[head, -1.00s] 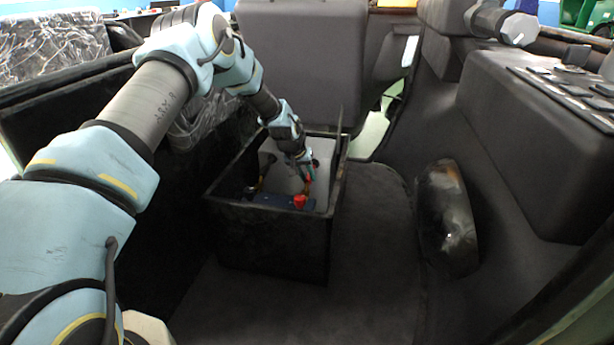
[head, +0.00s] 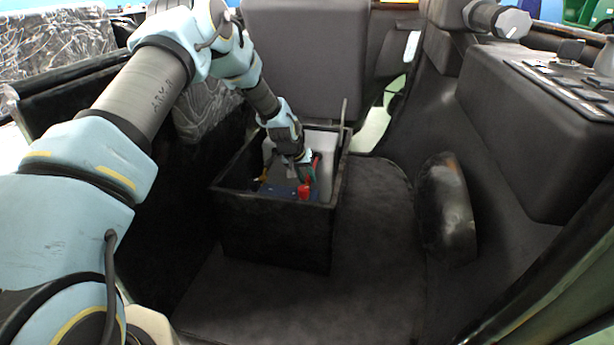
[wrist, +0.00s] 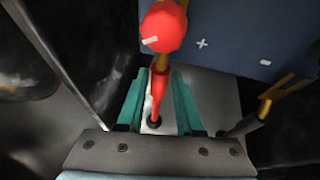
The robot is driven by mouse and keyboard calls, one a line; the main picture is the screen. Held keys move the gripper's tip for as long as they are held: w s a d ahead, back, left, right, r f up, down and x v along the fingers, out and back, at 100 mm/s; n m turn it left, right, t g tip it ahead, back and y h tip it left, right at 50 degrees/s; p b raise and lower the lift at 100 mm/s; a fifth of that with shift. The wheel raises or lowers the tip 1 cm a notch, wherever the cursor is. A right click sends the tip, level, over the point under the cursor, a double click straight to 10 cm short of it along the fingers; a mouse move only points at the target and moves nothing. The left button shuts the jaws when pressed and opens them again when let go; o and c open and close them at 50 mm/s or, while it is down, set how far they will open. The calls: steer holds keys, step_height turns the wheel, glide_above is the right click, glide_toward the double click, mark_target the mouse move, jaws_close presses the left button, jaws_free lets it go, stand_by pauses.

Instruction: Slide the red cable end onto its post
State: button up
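The red cable (wrist: 158,88) runs between the two teal fingers of my gripper (wrist: 159,78) in the wrist view. Grey gaps show on both sides of the cable, so the fingers are open around it, not closed on it. Its brass-coloured end (wrist: 161,62) points at a red cap (wrist: 164,28) with a white mark. The post is not clearly seen there, and I cannot tell whether the end sits on it. In the head view my gripper (head: 306,170) is down in the black box, just behind the red cap (head: 304,191).
The battery's blue face (wrist: 230,30) bears a white plus. A second brass-coloured end on a dark cable (wrist: 268,103) lies to the right in the wrist view. The open black box (head: 275,235) has walls close around my gripper. Floor (head: 375,240) to its right is clear.

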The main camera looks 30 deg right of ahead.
steer(key=o, duration=0.3)
steer(key=shift+w, duration=0.1)
steer(key=shift+o, duration=0.2)
steer(key=v, duration=1)
steer(key=shift+r, duration=0.4)
steer(key=shift+a, duration=0.15)
steer(key=s+a+r+n+y, duration=0.1)
steer(key=s+a+r+n, duration=0.15)
steer(key=a, duration=0.85)
steer(key=s+a+r+n+y, duration=0.1)
steer(key=a+r, duration=0.3)
steer(key=a, duration=0.7)
steer(key=s+a+r+n+y, duration=0.15)
steer(key=a+r, duration=0.25)
steer(key=a, duration=0.7)
steer(key=s+a+r+n, duration=0.1)
steer(key=s+a+n, duration=0.1)
steer(key=s+a, duration=0.8)
step_height(320, 180, up, 15)
steer(key=p, duration=1.4)
steer(key=shift+s+y, duration=0.3)
steer(key=shift+y, duration=0.15)
